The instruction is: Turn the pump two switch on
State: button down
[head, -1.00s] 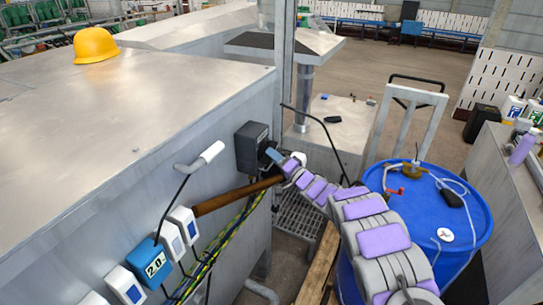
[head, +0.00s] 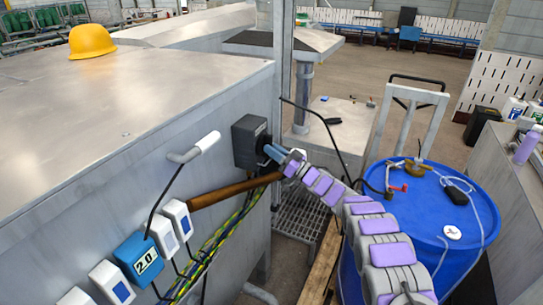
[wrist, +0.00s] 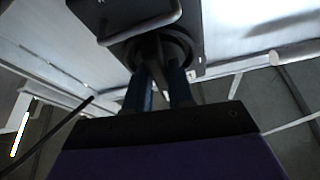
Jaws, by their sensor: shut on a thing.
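A dark grey switch box (head: 249,141) is fixed to the side of the metal cabinet, near its far corner. It fills the top of the wrist view (wrist: 150,28), with a round dark knob at its centre. My gripper (head: 270,150) is at the front of this box. In the wrist view its two blue fingers (wrist: 160,85) are closed on the switch knob (wrist: 165,52), one on each side. The knob's exact angle is hard to make out. No pump label is readable on the box.
The metal cabinet (head: 130,110) stands left, with a yellow hard hat (head: 91,41) on top. A blue box marked 2.0 (head: 139,259) and white switch boxes are on its side. A brown pipe (head: 232,192) runs below the gripper. A blue drum (head: 430,215) stands right.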

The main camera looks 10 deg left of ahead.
jog(key=shift+d+f+n+g+y+b, duration=0.15)
jog(key=shift+n+g+y+b, duration=0.3)
jog(key=shift+n, duration=0.75)
jog(key=shift+r+n+g, duration=0.2)
jog(key=shift+n+g, duration=0.1)
jog(key=shift+g, duration=0.05)
jog(key=c, duration=1.1)
grip_release()
jog(key=shift+w, duration=0.1)
jog(key=shift+o, duration=0.2)
jog(key=shift+d, duration=0.1)
jog(key=v, duration=1.7)
jog(key=shift+d, duration=0.25)
jog(key=shift+f, duration=0.1)
